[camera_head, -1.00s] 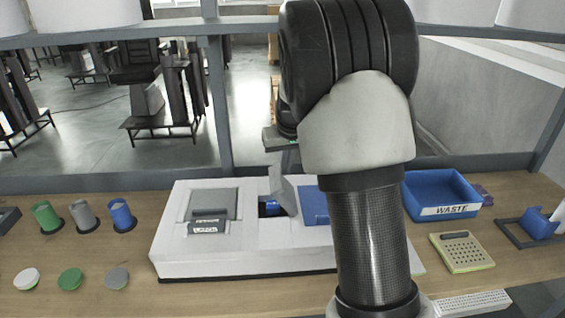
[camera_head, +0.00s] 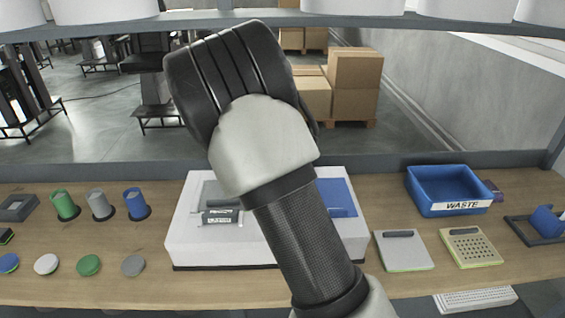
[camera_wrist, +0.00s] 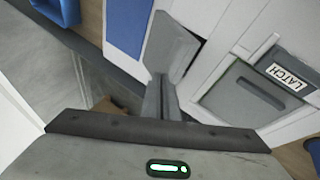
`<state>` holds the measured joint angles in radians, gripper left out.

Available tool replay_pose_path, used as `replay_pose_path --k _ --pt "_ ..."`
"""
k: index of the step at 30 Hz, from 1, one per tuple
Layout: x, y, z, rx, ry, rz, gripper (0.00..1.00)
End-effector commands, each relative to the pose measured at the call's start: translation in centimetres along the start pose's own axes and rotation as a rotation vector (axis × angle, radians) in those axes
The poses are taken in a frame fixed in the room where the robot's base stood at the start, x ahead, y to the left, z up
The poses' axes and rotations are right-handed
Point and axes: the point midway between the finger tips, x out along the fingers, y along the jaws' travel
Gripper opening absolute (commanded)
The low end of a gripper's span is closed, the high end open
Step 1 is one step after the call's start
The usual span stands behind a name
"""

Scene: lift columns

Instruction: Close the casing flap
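The white casing (camera_head: 190,243) stands on the bench in the head view, and my arm covers its middle. The grey casing flap (camera_wrist: 175,45) shows in the wrist view, raised beside a dark gap in the casing's top. My gripper (camera_wrist: 164,88) is at the flap's near end; its narrow fingers look together. I cannot tell whether they touch the flap. The flap and gripper are hidden behind my arm in the head view. The grey panel (camera_wrist: 245,92) with the LATCH label (camera_wrist: 288,76) lies on one side of the gap, and the blue panel (camera_wrist: 128,25) on the other.
The blue WASTE bin (camera_head: 447,206) stands at the right, behind a grey-white device (camera_head: 403,252) and a yellow calculator-like device (camera_head: 468,247). Green, grey and blue cups (camera_head: 135,203) and several round discs (camera_head: 88,265) are at the left. A shelf rail crosses above the bench.

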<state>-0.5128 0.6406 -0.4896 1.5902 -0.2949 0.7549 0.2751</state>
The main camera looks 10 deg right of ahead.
Motion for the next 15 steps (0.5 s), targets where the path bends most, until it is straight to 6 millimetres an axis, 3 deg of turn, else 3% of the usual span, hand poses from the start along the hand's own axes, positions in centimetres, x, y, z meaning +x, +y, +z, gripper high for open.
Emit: replay_pose_path --k 6,15 --pt "1.5 -3.2 0.1 -0.077 -0.040 0.188 0.00" --pt "2.8 -5.8 0.1 -0.147 -0.078 0.380 0.00"
